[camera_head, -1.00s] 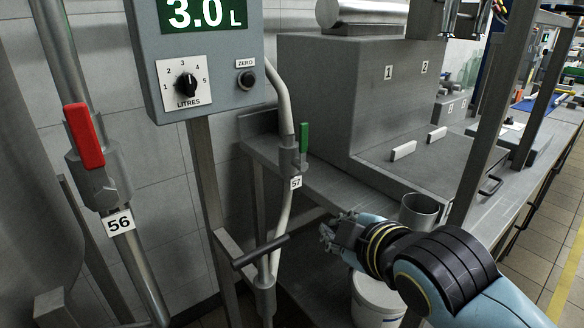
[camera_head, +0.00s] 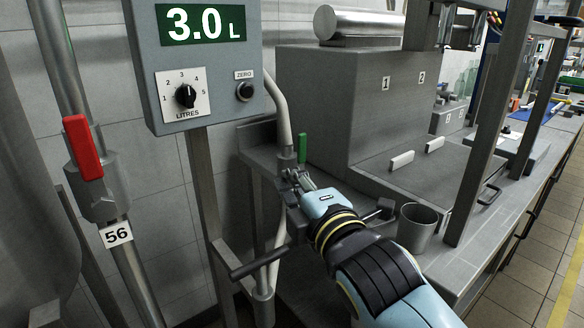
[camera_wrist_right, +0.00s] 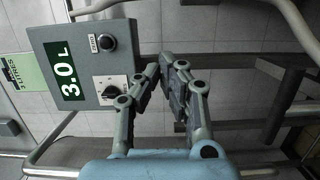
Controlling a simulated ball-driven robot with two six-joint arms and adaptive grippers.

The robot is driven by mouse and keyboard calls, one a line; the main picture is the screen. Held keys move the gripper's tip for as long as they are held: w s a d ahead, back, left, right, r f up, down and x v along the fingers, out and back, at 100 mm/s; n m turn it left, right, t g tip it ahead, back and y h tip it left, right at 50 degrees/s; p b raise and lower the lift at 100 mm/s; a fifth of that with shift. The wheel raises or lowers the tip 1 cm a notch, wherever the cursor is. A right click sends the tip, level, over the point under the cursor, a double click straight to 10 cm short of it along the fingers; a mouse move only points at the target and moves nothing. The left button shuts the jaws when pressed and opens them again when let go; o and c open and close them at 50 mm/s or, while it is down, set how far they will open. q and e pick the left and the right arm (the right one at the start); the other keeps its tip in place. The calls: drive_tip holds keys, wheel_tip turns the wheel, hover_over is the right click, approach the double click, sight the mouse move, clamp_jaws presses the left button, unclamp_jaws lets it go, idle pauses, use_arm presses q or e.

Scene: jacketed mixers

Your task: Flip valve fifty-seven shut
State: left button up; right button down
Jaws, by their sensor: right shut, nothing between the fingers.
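Valve fifty-seven sits on the thin grey pipe right of the display box. Its green lever (camera_head: 302,149) stands upright beside the pipe. My right gripper (camera_head: 289,184) is shut and empty at the valve body, just below the lever, and hides the 57 label. I cannot tell whether the fingers touch the valve. In the right wrist view the same gripper (camera_wrist_right: 166,78) shows its fingers in front of the wall, and the lever cannot be made out there. My left gripper is not in view.
The display box (camera_head: 200,60) reads 3.0 L, and it also shows in the right wrist view (camera_wrist_right: 82,62). Valve 56 has a red lever (camera_head: 83,147) at the left. A black T-handle (camera_head: 258,256) sits low on the pipe. A grey cup (camera_head: 413,228) stands right of my arm.

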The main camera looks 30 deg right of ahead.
sight(302, 149)
drive_tip(key=w+d, duration=0.1)
drive_tip(key=w, duration=0.2)
drive_tip(key=w+d+b, duration=0.1)
drive_tip(key=w+d, duration=0.1)
drive_tip(key=w, duration=0.1)
drive_tip(key=w+d, duration=0.2)
drive_tip(key=w, duration=0.1)
drive_tip(key=shift+w+b, duration=0.35)
drive_tip(key=shift+d+r+m+p, duration=0.15)
drive_tip(key=shift+d+m+p, duration=0.05)
drive_tip(key=shift+m+p, duration=0.25)
